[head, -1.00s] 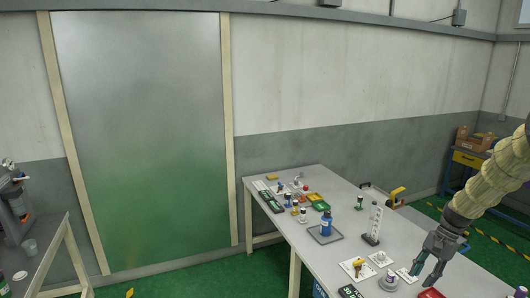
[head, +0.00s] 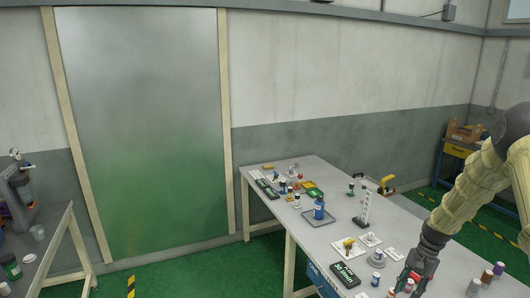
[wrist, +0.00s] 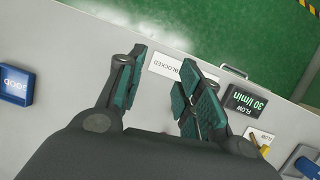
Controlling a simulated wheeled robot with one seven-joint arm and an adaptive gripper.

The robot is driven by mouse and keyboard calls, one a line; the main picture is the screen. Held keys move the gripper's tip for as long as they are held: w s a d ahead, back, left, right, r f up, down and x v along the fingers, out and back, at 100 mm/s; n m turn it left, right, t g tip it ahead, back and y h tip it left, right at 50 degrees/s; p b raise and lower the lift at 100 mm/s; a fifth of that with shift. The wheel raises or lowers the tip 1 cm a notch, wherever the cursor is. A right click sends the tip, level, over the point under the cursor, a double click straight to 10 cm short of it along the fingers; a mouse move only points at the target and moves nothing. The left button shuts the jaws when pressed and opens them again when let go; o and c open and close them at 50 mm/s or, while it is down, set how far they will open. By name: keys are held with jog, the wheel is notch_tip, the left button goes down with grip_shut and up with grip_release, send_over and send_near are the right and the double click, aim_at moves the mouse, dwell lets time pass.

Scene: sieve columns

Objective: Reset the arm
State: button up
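My gripper (head: 408,283) hangs over the front right part of the grey table (head: 320,245) in the head view, near its front edge. In the wrist view my gripper (wrist: 163,78) points down at the table, its two teal-padded fingers apart. Nothing is held between them; I see the bare tabletop and a white card reading "BLOCKED" (wrist: 172,66) there.
A black "FLOW 30 l/min" sign (wrist: 247,103) lies beside the fingers, and a blue "GOOD" bin (wrist: 16,84) is at the left. A blue bottle (head: 319,209) stands on a tray, near a white upright column (head: 365,207). Several small bottles stand at the right.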

jog(key=s+a+f+n+h+b, duration=0.1)
jog(key=s+a+f+n+b, duration=0.1)
jog(key=s+a+f, duration=0.45)
jog(key=s+a+f+n+h+b, duration=0.15)
jog(key=s+a+f, duration=0.25)
jog(key=s+f, duration=0.55)
jog(key=s+a+f+n+h+b, duration=0.1)
jog(key=s+a+f+n+b, duration=0.2)
jog(key=s+a+f, duration=0.5)
jog(key=s+a+f+n+t+b, duration=0.1)
jog(key=s+a+f+n, duration=0.1)
jog(key=s, duration=0.6)
jog(key=s+a+f+n+b, duration=0.2)
jog(key=s+a+f+n, duration=0.1)
jog(key=s, duration=0.6)
jog(key=shift+s+a+f+t, duration=0.3)
jog(key=shift+a+f+t, duration=0.1)
jog(key=shift+a, duration=0.25)
jog(key=shift+s+n+y, duration=0.1)
jog(key=shift+n+y, duration=0.15)
